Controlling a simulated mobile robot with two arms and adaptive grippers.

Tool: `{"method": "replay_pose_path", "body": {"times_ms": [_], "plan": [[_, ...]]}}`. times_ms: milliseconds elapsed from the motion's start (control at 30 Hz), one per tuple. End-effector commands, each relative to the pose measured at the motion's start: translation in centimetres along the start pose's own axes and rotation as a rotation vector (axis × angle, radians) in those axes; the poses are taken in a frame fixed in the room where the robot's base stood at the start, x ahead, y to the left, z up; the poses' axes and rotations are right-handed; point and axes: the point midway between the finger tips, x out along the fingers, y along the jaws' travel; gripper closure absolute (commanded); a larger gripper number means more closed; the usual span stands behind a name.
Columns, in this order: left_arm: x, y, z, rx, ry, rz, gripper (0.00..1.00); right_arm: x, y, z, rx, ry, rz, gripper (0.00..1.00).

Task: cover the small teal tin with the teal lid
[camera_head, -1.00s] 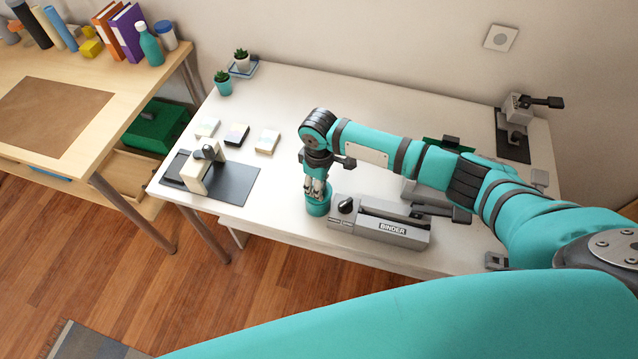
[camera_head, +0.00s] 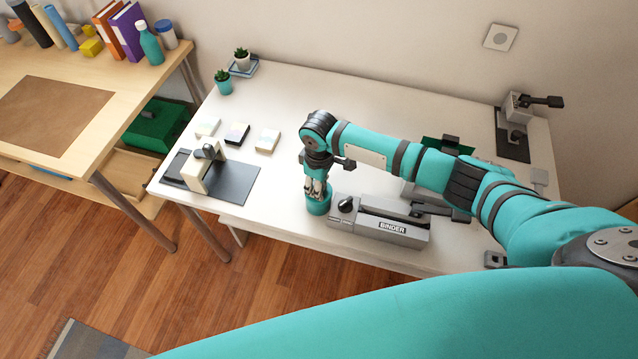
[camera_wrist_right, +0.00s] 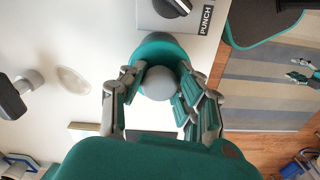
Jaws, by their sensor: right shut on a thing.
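My right gripper (camera_head: 317,188) points down at the front edge of the white table, just left of the grey binder machine. In the right wrist view my right gripper (camera_wrist_right: 160,88) is shut on the round grey knob of the teal lid (camera_wrist_right: 158,46). Directly below the fingers in the head view is the small teal tin (camera_head: 318,207), upright on the table. Lid and tin overlap there, and I cannot tell whether the lid is fully seated. My left gripper (camera_wrist_right: 300,70) appears small at the right edge of the wrist view, fingers apart and empty.
The binder machine (camera_head: 380,224) stands close right of the tin. A dark-based device (camera_head: 236,184), several small blocks (camera_head: 267,141) and two potted plants (camera_head: 223,84) are on the left part of the white table (camera_head: 340,90). The table's back middle is clear.

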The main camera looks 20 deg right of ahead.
Motion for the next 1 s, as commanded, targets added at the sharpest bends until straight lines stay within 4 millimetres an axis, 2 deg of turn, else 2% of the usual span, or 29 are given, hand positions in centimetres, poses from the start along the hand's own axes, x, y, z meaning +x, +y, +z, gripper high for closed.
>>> {"method": "replay_pose_path", "body": {"times_ms": [467,500,667,700,1000], "plan": [[-0.10,-0.03,-0.01,0.000,0.000,0.000,0.50,0.24,-0.01,-0.01,0.000,0.001,0.000,0.97],[-0.10,-0.03,-0.01,0.000,0.000,0.000,0.50,0.24,-0.01,-0.01,0.000,0.001,0.000,0.66],[-0.10,-0.03,-0.01,0.000,0.000,0.000,0.50,0.23,-0.01,-0.02,0.000,0.001,0.000,0.45],[-0.10,-0.03,-0.01,0.000,0.000,0.000,0.50,0.23,-0.01,-0.02,0.000,0.001,0.000,0.43],[-0.10,-0.32,0.13,0.001,-0.002,-0.004,0.50,-0.06,0.01,-0.04,0.000,0.002,0.000,0.43]]}}
